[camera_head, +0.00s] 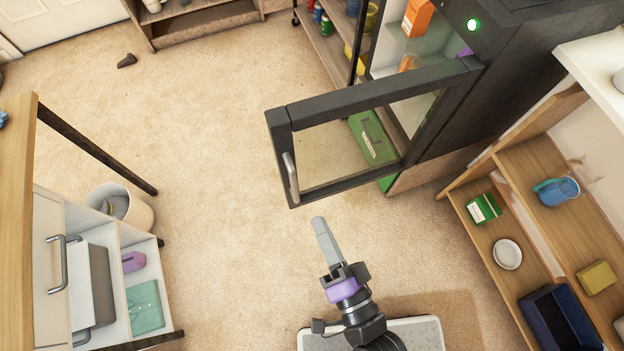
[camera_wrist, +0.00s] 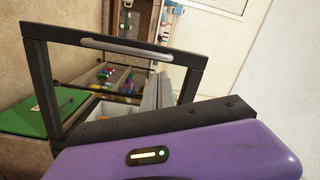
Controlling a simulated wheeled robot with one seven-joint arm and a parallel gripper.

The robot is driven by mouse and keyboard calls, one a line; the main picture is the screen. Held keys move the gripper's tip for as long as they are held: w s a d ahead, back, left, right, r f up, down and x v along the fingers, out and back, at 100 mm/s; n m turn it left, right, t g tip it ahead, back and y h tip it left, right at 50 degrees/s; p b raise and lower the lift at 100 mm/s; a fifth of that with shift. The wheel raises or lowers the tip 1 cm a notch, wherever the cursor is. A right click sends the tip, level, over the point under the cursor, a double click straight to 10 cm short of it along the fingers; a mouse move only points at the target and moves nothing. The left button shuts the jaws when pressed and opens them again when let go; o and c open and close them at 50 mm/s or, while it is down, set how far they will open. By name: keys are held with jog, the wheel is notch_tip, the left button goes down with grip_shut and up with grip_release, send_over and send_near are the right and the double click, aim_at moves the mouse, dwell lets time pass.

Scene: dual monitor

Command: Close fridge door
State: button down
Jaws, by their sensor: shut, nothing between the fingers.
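The black fridge (camera_head: 535,75) stands at the upper right, with items visible inside. Its black-framed glass door (camera_head: 380,93) is swung wide open into the room. A grey bar handle (camera_head: 290,178) is on the door's free edge. In the wrist view the door frame (camera_wrist: 38,85) is tilted, with the handle (camera_wrist: 126,47) along its top. My gripper (camera_head: 318,222) is shut and empty, just below the door's free corner in the head view and apart from the handle. My purple gripper body fills the bottom of the wrist view, and the fingertips cannot be made out there.
A wooden shelf (camera_head: 503,163) with small items stands at the right. A desk (camera_head: 18,150) with an open drawer and a white bin (camera_head: 135,212) is at the left. Open carpet (camera_head: 210,130) lies between the desk and the door.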

notch_tip(320, 180, down, 3)
jog(key=m+h, duration=0.1)
jog(key=m, duration=0.3)
jog(key=m+p, duration=0.2)
send_near(300, 163)
jog(key=x, duration=0.7)
jog(key=shift+r, duration=0.1)
